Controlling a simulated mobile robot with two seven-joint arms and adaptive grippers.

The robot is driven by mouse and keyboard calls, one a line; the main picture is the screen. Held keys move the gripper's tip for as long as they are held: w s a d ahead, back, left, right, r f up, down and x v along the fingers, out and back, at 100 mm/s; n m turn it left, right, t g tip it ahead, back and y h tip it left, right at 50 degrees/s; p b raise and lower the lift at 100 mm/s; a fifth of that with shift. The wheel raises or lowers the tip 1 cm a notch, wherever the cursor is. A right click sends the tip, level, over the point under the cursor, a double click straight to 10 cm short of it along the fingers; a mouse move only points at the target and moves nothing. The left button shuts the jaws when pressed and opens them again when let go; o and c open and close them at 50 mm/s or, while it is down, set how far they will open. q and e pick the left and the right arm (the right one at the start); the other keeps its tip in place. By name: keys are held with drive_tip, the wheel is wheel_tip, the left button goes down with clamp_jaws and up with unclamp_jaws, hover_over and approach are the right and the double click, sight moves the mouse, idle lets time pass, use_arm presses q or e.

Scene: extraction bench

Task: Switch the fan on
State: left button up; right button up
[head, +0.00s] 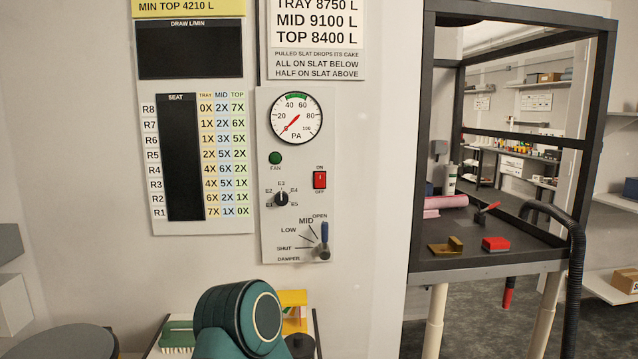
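The fan switch (320,180) is a red rocker marked ON above and OFF below, on the right side of the white control panel (262,225). Which end of the rocker is pressed in is too small to tell. The round fan lamp (275,158) is dark green and does not look brightly lit. The PA gauge (296,116) has its red needle pointing to the lower left, near zero. A green and dark link of my own arm shows at the bottom, below the panel. Neither gripper is in view.
Below the switch are a black selector knob (281,199) and a blue-handled damper lever (325,238) upright near OPEN. A dark-framed hood (418,150) stands right, holding small items and a hose (577,240). A green brush (177,336) lies on a low surface at bottom.

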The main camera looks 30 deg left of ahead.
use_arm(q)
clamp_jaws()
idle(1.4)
